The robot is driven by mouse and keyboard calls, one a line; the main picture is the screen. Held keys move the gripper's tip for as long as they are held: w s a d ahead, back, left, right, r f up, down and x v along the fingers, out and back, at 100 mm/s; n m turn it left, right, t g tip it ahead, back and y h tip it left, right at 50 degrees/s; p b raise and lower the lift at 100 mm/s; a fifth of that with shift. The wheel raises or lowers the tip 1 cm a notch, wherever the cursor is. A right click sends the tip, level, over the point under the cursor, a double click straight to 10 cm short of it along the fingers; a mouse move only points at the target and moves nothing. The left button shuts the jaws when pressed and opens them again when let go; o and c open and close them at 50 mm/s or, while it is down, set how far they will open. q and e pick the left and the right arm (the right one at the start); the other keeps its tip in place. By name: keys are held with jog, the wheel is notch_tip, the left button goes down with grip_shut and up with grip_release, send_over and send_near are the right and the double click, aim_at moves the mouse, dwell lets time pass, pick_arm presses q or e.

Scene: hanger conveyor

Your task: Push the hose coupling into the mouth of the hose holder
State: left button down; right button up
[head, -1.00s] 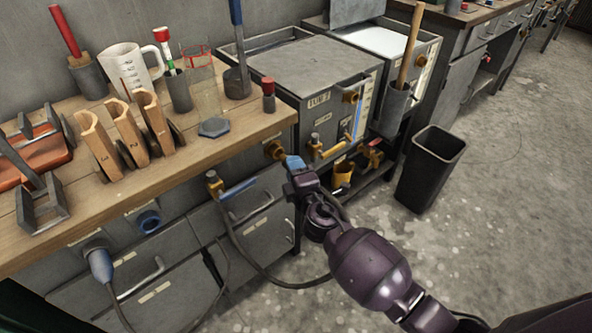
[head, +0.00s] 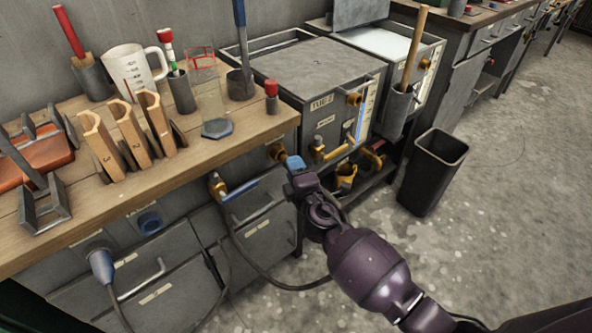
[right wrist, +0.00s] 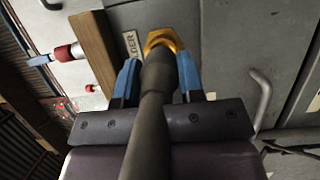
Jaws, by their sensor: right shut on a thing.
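The hose holder (head: 277,152) is a brass-coloured fitting on the front of the bench, near its right corner. In the right wrist view its ring-shaped mouth (right wrist: 163,40) is straight ahead, next to a label partly reading "LDER". My right gripper (head: 294,163) is shut on the dark hose coupling (right wrist: 156,75), with a blue finger on each side in the right wrist view (right wrist: 158,82). The coupling's front end overlaps the holder's mouth in that view. I cannot tell how deep it sits. In the head view the gripper hides the coupling. My left gripper is not in view.
A dark hose (head: 250,262) loops below the bench, close to a brass valve with a blue handle (head: 240,190). Grey drawers (head: 180,290) lie below. A grey cabinet (head: 320,75) and a black bin (head: 432,175) stand at the right. The wooden bench top (head: 225,155) holds several tools.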

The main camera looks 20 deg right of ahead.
jog(key=shift+w, duration=0.15)
dwell(0.6)
jog(key=shift+w+a, duration=0.25)
jog(key=shift+w, duration=0.3)
dwell(0.5)
dwell(0.5)
jog(key=shift+w+a+b, duration=0.2)
jog(key=shift+w+b, duration=0.1)
jog(key=shift+w, duration=0.25)
dwell(0.5)
jog(key=o, duration=0.7)
